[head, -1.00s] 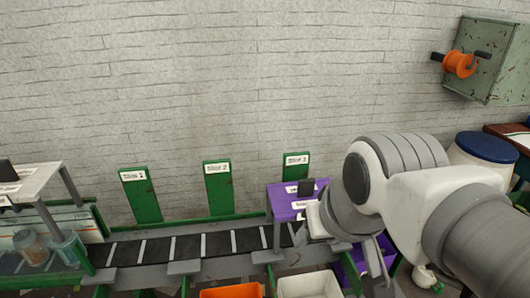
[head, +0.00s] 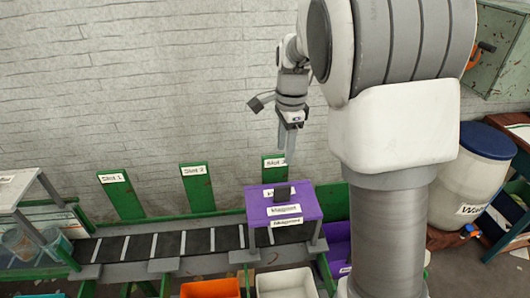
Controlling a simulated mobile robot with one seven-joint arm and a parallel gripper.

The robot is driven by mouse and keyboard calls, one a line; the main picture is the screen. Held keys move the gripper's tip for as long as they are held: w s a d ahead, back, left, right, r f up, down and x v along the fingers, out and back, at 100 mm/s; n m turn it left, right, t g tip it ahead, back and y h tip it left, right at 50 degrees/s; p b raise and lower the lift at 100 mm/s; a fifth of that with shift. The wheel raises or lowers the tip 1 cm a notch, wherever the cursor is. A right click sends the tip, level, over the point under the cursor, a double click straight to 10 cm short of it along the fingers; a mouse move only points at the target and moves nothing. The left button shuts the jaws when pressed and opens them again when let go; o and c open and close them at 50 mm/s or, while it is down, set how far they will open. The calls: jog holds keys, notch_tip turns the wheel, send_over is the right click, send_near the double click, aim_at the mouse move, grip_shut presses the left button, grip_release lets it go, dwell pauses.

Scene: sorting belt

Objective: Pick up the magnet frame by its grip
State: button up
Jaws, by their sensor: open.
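The magnet frame (head: 300,212) is a purple-topped stand on grey legs over the right end of the belt, with white labels on its top and front. Its grip (head: 282,193) is a small dark upright block on the top. My gripper (head: 287,158) is above and apart from the grip, pointing down, with its fingers open and empty. The fingers are thin in this view and their gap is hard to see. My arm covers the area right of the frame.
The dark belt (head: 113,249) with white stripes runs left. Behind it stand green slot signs (head: 197,187). In front are an orange bin (head: 212,289) and a white bin (head: 285,283). A purple bin (head: 338,240) is beside the frame. A blue-lidded barrel (head: 468,185) stands right.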

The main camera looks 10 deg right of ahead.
jog(key=w+f+m, duration=0.1)
jog(key=w, duration=0.1)
jog(key=p, duration=0.2)
send_near(282, 186)
jog(key=shift+m, duration=0.3)
jog(key=f, duration=0.7)
jog(key=shift+a+f, duration=0.3)
jog(key=shift+a, duration=0.05)
jog(key=shift+w+d+f+p, duration=0.1)
jog(key=shift+f+p, duration=0.15)
jog(key=shift+f, duration=1.05)
jog(key=shift+d+f+p, duration=0.15)
jog(key=shift+f+p, duration=0.05)
jog(key=shift+f, duration=1.1)
jog(key=shift+c, duration=0.3)
grip_shut()
jog(key=shift+r, duration=0.1)
